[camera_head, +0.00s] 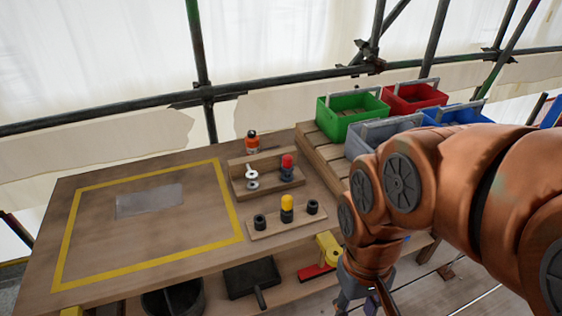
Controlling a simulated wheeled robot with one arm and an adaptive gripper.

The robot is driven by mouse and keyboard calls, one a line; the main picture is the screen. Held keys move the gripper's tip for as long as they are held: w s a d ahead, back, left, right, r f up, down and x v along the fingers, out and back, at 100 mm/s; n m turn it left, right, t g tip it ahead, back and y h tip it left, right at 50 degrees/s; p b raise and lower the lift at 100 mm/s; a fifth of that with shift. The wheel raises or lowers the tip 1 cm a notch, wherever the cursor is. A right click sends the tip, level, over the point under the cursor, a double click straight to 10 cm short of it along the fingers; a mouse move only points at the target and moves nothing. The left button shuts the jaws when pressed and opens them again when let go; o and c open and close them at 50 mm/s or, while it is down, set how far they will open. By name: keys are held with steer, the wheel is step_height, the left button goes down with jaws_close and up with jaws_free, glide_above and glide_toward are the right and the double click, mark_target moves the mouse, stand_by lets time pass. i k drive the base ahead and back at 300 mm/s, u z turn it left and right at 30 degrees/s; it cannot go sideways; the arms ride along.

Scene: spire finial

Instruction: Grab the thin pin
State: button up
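No thin pin can be made out with certainty. A wooden holder (263,189) on the table carries a small silver ring-ended piece (251,171) and a red-topped piece (287,162). In front of it, a low wooden strip (268,230) carries a yellow-topped piece (287,203) between two dark short cylinders (260,222). My gripper (364,300) points down at the bottom edge, right of the table and apart from these pieces. Its fingertips are cut off by the frame, so its opening and anything in it are hidden.
The wooden table (150,255) has a yellow outlined area with a flat grey plate (150,201). An orange-and-black bottle (252,141) stands behind the holder. Green (350,118), red (413,97), grey (375,140) and blue bins stand back right. A black mallet (252,277) lies below.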

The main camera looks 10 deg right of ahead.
mark_target(287, 159)
steer(key=u, duration=3.6)
steer(key=k, duration=1.2)
steer(key=z, duration=0.55)
